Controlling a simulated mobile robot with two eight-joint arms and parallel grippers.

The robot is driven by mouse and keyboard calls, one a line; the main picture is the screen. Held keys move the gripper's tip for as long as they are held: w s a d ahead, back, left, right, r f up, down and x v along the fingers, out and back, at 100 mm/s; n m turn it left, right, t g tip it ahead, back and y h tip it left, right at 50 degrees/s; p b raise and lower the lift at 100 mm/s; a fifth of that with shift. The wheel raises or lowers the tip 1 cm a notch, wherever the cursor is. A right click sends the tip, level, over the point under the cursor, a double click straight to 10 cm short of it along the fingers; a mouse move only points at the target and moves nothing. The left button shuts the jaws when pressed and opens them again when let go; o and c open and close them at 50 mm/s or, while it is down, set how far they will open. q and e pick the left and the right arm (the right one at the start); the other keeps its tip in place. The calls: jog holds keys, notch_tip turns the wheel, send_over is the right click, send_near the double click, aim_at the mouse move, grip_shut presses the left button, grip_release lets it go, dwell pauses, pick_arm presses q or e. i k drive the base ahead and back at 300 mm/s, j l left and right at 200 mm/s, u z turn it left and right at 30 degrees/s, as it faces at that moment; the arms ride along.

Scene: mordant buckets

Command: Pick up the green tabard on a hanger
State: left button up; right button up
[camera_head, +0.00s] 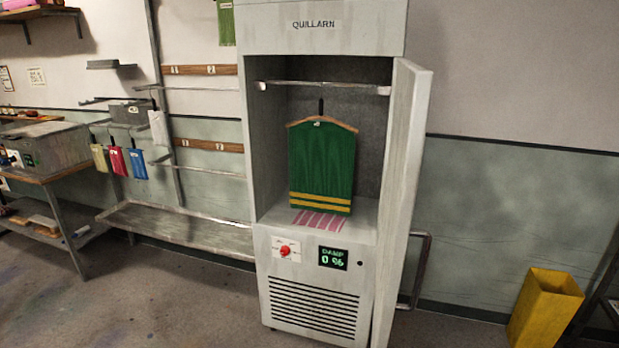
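The green tabard (322,160) is on a wooden hanger (346,126) inside the open grey cabinet marked QUILLARN (394,26). It has two yellow stripes near its hem. A dark hook rises from the middle of the hanger, below the level of the metal rail (322,86); I cannot tell whether it touches the rail. The hem is just above the cabinet's inner floor, where a pink striped patch (321,220) lies. Neither of my grippers is in view.
The cabinet door (404,190) stands open to the right. The panel below has a red knob (285,251) and a display (333,258) reading DAMP 0 %. A yellow bin (545,308) stands at the right. A rack (175,222) and a workbench (45,150) are at the left.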

aim_at(322, 153)
jog(key=k+j, duration=0.1)
jog(key=u, duration=1.9)
jog(key=i+l+z, duration=0.45)
jog(key=i+z, duration=0.2)
jog(key=i+l+z, duration=0.1)
jog(key=i+z, duration=0.25)
jog(key=i, duration=0.05)
